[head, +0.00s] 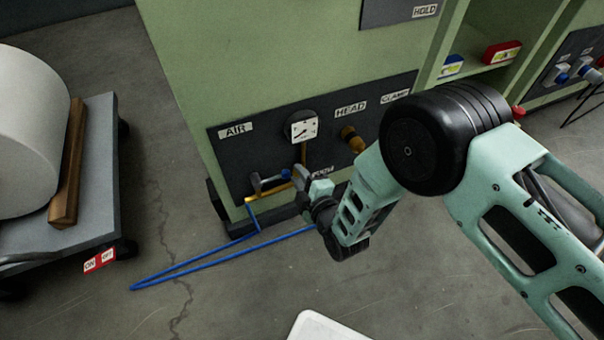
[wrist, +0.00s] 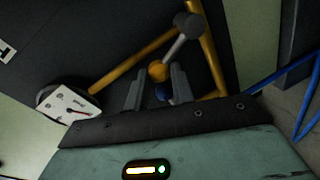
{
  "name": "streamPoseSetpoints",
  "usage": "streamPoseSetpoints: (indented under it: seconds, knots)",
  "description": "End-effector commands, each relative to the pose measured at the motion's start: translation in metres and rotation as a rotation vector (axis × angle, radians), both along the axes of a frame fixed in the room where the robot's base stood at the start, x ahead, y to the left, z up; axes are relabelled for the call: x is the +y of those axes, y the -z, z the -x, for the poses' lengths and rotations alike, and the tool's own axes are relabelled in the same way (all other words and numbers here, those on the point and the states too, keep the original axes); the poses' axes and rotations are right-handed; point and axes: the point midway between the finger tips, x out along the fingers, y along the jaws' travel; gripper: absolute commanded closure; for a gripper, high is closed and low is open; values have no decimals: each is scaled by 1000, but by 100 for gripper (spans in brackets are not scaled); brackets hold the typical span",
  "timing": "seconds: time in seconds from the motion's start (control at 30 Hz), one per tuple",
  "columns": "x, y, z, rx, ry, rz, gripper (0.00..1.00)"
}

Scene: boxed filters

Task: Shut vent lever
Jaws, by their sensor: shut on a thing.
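The lever I take for the vent lever shows in the wrist view as a pale grey rod (wrist: 180,46) running from a dark round hub (wrist: 188,24) to an orange knob (wrist: 157,71). My gripper (wrist: 158,86) has its two grey fingers on either side of the knob end, shut on it. A small blue part shows between the fingers; I cannot tell whether it belongs to the lever.
A gauge (head: 301,127) and yellow pipes (head: 303,153) sit on the panel. A blue hose (head: 190,268) loops across the floor. A cart (head: 100,170) with a large roll stands at left.

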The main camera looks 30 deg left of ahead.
Motion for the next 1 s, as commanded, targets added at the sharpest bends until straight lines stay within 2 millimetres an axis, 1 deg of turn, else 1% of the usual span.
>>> streamPoseSetpoints:
  seconds: [0.03,0.43,0.47,0.5,0.53,0.83,0.93,1.0]
  knots:
    - [-6,4,-4,-5,12,15,100]
    - [-7,4,-5,-9,13,20,100]
    - [-7,4,-5,-9,13,20,70]
    - [-6,4,-5,-8,13,19,59]
    - [-6,4,-4,-9,13,18,54]
    - [-3,1,-1,-7,6,11,54]
    - [-8,-1,3,-6,5,12,54]
    - [-16,-4,9,-5,4,13,54]
